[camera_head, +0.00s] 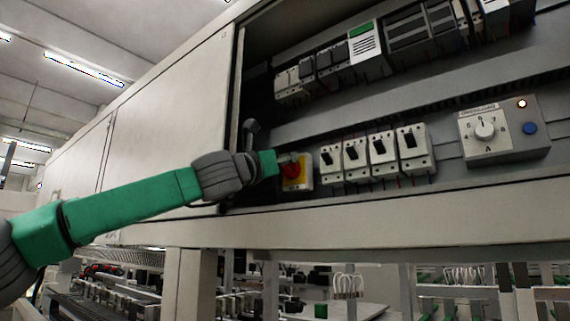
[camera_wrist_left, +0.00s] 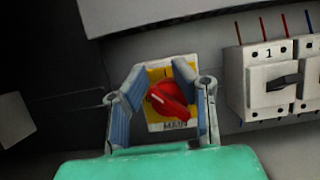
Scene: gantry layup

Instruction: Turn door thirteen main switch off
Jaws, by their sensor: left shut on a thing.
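The main switch is a red rotary knob (camera_head: 291,170) on a yellow and white plate (camera_head: 305,181), at the left end of the lower row in the open cabinet. In the left wrist view the red knob (camera_wrist_left: 169,100) sits between the fingers, its pointer tilted toward the lower right, above a label reading "MAIN". My left gripper (camera_head: 284,167) reaches it from the left. In the left wrist view the blue-padded fingers of my left gripper (camera_wrist_left: 156,98) stand on both sides of the knob, shut on it. My right gripper is not in view.
Several white breakers (camera_head: 384,153) with black levers stand right of the switch; the nearest is marked 1 (camera_wrist_left: 277,80). An overload dial box (camera_head: 503,130) is farther right. More modules (camera_head: 365,45) line the upper row. The cabinet's lower ledge (camera_head: 400,220) runs below.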

